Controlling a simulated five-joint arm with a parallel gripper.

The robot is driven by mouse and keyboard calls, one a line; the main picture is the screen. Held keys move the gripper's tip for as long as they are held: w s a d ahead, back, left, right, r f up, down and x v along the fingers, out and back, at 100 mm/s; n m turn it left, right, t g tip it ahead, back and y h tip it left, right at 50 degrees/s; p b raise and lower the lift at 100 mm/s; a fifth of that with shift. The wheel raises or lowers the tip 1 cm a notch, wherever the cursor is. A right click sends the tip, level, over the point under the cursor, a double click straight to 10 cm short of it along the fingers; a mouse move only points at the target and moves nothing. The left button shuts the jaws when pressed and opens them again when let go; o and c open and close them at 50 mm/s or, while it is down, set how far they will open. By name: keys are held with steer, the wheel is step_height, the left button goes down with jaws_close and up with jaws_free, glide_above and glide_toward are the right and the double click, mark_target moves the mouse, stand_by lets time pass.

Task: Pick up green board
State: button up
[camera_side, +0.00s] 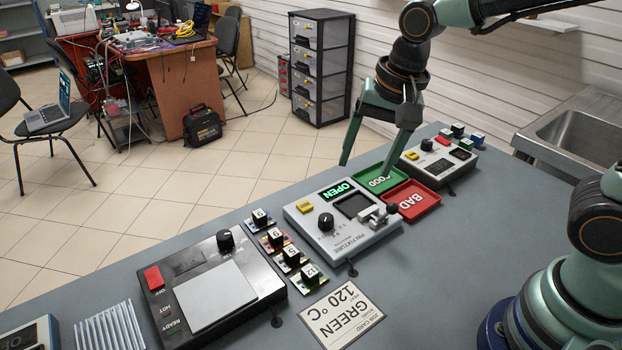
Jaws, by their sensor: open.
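Several small boards, each carrying a black part with a white numbered label, stand in a row between the hot plate and the pin fixture. The nearest one, labelled 12, looks like the green board (313,284), though little of its surface shows. My gripper (364,170) is open and empty, fingers pointing down, above the far edge of the bench by the green GOOD tray (370,181). It is well up and right of the boards. The job card (341,313) reads GREEN, 120 °C.
The hot plate (207,304) stands left of the boards. The pin fixture (335,245), its display reading OPEN, stands right of them. The red BAD tray (411,208) and another device (437,164) lie further right. The bench right of the job card is clear.

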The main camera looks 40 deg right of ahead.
mark_target(310, 271)
steer(key=w+a+f+m+g, duration=0.1)
steer(key=a+f+m+g, duration=0.2)
steer(key=a+f+m, duration=0.6)
steer(key=shift+h, duration=0.4)
steer(key=f, duration=0.3)
steer(key=a+f, duration=0.1)
steer(key=f, duration=0.7)
steer(key=shift+a, duration=0.3)
jaws_close()
